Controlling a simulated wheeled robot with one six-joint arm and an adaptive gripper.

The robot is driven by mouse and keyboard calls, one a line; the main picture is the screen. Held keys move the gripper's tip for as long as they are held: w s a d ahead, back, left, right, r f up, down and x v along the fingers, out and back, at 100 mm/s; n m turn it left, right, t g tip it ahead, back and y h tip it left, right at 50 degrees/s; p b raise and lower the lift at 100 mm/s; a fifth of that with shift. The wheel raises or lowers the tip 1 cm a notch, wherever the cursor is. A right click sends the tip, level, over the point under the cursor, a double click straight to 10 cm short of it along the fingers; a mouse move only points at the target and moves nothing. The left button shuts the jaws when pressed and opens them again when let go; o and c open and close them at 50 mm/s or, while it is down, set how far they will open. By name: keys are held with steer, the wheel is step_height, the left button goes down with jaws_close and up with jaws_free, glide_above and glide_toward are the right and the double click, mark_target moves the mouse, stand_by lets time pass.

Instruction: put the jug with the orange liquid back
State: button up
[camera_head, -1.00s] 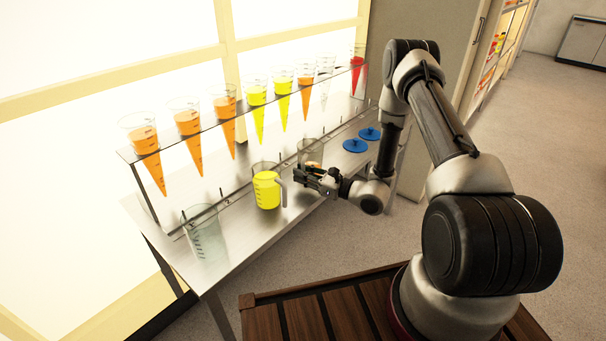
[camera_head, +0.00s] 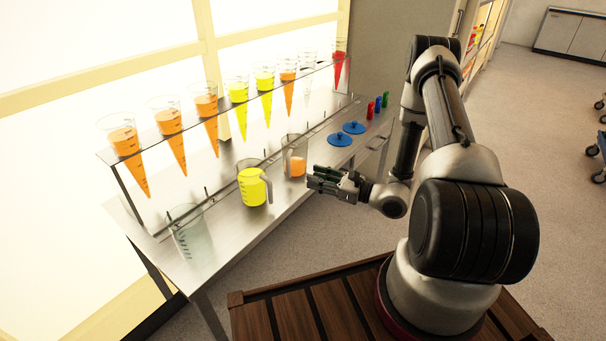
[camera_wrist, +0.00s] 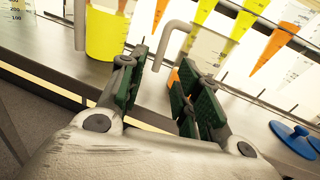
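The jug with the orange liquid (camera_head: 296,165) stands upright on the metal bench, right of the jug with yellow liquid (camera_head: 252,187). It is clear, with a little orange at the bottom. My gripper (camera_head: 313,182) is just in front of it, off the bench's front edge, apart from it and empty. In the wrist view, the fingers (camera_wrist: 160,88) are spread with green pads. The orange jug (camera_wrist: 208,50) shows beyond them, its handle pointing toward the gap, its lower part partly hidden by the right finger. The yellow jug (camera_wrist: 104,35) is at the left.
A clear jug (camera_head: 188,240) stands at the bench's near left end. Several cones with orange, yellow, clear and red contents hang in the rack (camera_head: 225,115) behind. Blue lids (camera_head: 340,140) lie to the right. Bare bench (camera_head: 232,228) shows between the clear and yellow jugs.

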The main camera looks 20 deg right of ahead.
steer(key=s+a+r+n+g, duration=0.2)
steer(key=s+r+n+g, duration=0.5)
steer(key=r, duration=0.3)
steer(key=s+a+r+n+g, duration=0.3)
steer(key=s+r+n+g, duration=0.4)
steer(key=r, duration=0.3)
steer(key=s+d+r+n+t+h, duration=0.6)
steer(key=s+d+r+n+h, duration=0.6)
steer(key=d, duration=0.3)
steer(key=shift+s+r+h, duration=0.35)
steer(key=shift+r+h, duration=0.25)
steer(key=shift+r, duration=0.25)
